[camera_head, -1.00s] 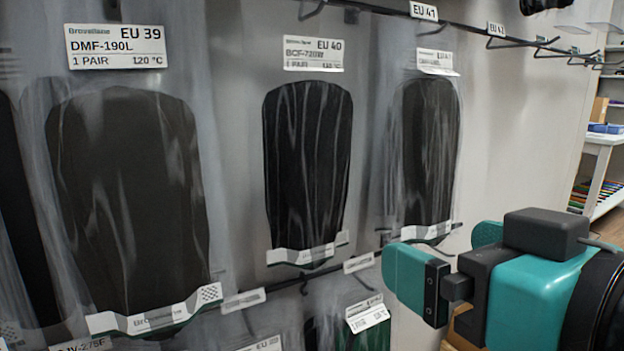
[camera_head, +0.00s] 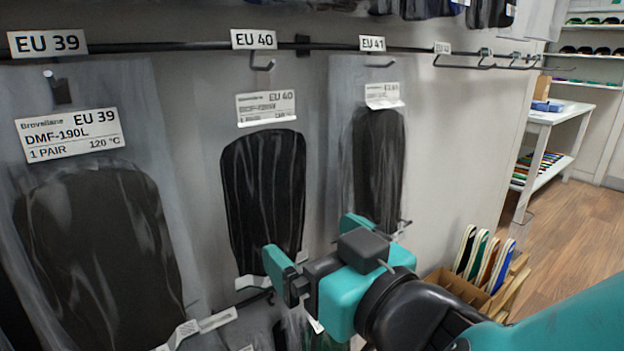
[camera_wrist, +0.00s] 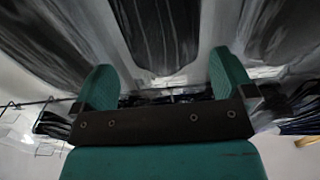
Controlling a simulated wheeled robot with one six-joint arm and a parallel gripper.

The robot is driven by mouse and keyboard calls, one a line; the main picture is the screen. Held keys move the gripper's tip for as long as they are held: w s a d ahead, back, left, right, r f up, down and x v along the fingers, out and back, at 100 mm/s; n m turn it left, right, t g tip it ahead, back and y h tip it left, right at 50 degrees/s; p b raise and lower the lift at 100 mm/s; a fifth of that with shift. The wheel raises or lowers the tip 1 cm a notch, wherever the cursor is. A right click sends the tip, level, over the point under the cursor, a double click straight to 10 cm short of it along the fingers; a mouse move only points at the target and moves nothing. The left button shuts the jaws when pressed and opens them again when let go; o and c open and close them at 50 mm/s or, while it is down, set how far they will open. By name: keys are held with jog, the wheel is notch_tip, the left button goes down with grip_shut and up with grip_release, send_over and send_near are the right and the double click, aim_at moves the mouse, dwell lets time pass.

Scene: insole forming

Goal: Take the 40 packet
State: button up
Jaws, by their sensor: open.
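The EU 40 packet (camera_head: 262,190) is a clear bag with black insoles and a white label marked EU 40. It hangs from a hook under the EU 40 tag (camera_head: 253,39) in the middle of the rail. My gripper (camera_head: 312,248) is in front of the lower right part of this packet, with teal fingers spread apart and nothing held. In the wrist view my gripper (camera_wrist: 158,88) shows open, with a dark striped packet (camera_wrist: 158,32) beyond the fingers. Part of the packet's lower edge is hidden behind my gripper.
The EU 39 packet (camera_head: 98,250) hangs to the left and the EU 41 packet (camera_head: 378,165) to the right. Empty hooks (camera_head: 490,62) extend further right. A cardboard box with boards (camera_head: 465,285) stands on the floor, and a white shelf table (camera_head: 545,150) is behind.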

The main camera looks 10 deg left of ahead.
aim_at(276, 208)
jog(key=p+x, duration=0.2)
jog(key=x, duration=0.2)
jog(key=shift+w+r, duration=0.1)
jog(key=shift+w, duration=0.05)
jog(key=p+x, duration=0.4)
jog(key=shift+w+a+r+p, duration=0.2)
jog(key=shift+w+p, duration=0.1)
jog(key=shift+p, duration=0.05)
jog(key=shift+w+a+f, duration=0.2)
jog(key=shift+a+f, duration=0.05)
jog(key=c, duration=0.7)
